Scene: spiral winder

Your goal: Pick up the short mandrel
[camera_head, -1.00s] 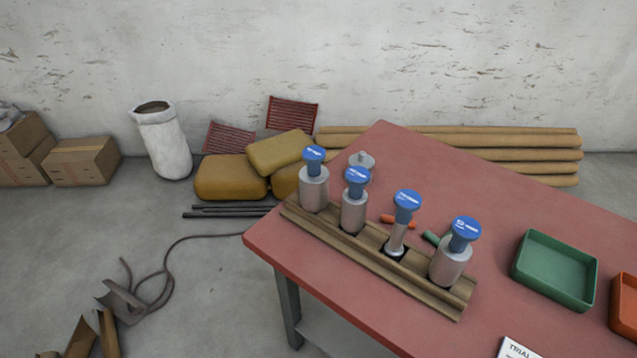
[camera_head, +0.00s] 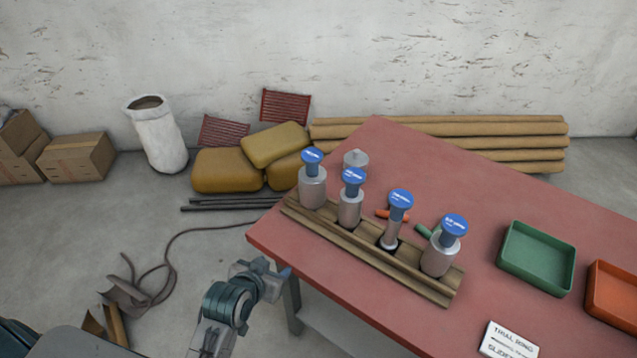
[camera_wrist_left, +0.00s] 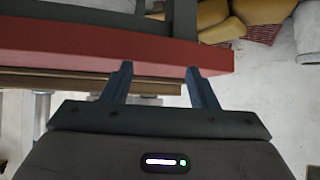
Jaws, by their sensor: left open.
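Several mandrels with blue labelled caps stand upright in a wooden rack (camera_head: 330,242) on the red table. From left to right they are a first (camera_head: 312,188), a second (camera_head: 350,210), a slimmer third (camera_head: 395,232) and a fourth (camera_head: 440,258). Their labels are too small to read, so I cannot tell which is the short one. My left gripper (camera_head: 279,270) is open and empty in front of the table's left edge, apart from the rack. Its two spread fingers show in the left wrist view (camera_wrist_left: 160,82) near the red table edge. My right gripper is out of view.
The red table (camera_head: 390,330) also holds a green tray (camera_head: 537,259), an orange tray (camera_head: 612,305), a white card (camera_head: 510,340) and small orange and green pieces behind the rack. A grey metal piece (camera_head: 356,160) stands behind the rack. A hose lies on the floor.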

